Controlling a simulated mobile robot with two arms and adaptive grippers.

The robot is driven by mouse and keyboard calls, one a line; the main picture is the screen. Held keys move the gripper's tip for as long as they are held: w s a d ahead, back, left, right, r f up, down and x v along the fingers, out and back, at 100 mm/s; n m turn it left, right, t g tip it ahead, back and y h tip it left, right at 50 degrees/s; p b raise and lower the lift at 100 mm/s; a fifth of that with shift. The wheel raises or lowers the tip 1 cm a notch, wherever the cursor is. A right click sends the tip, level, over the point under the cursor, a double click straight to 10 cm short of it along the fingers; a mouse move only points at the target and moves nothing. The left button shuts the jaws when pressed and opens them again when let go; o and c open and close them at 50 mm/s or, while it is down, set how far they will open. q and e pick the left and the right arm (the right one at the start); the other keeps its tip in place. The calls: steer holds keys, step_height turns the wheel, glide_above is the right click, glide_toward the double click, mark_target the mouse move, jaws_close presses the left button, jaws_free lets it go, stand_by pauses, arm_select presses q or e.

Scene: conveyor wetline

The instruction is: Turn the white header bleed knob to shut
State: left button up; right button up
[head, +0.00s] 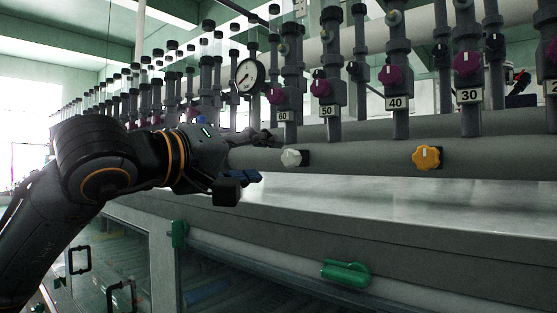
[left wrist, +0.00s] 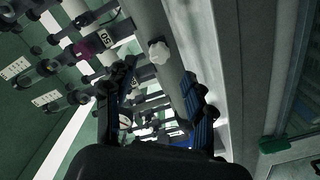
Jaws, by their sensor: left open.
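The white header bleed knob (head: 291,157) sits on the front of the grey horizontal header pipe, below the tag marked 60. It also shows in the left wrist view (left wrist: 158,52), ahead of the fingertips and roughly between them sideways. My left gripper (head: 256,157) reaches in from the left, just left of the knob. Its fingers are spread, with one finger above and one below, and nothing is between them. In the left wrist view the open gripper (left wrist: 158,86) looks apart from the knob. My right gripper is not in view.
An orange knob (head: 426,158) is on the same header pipe (head: 365,159), farther right. Above stand grey vertical pipes with magenta knobs (head: 388,76) and a round gauge (head: 250,75). A green handle (head: 346,273) is on the cabinet front below. The ledge below the header is clear.

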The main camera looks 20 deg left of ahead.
arm_select(q)
steer(key=shift+v, duration=2.1)
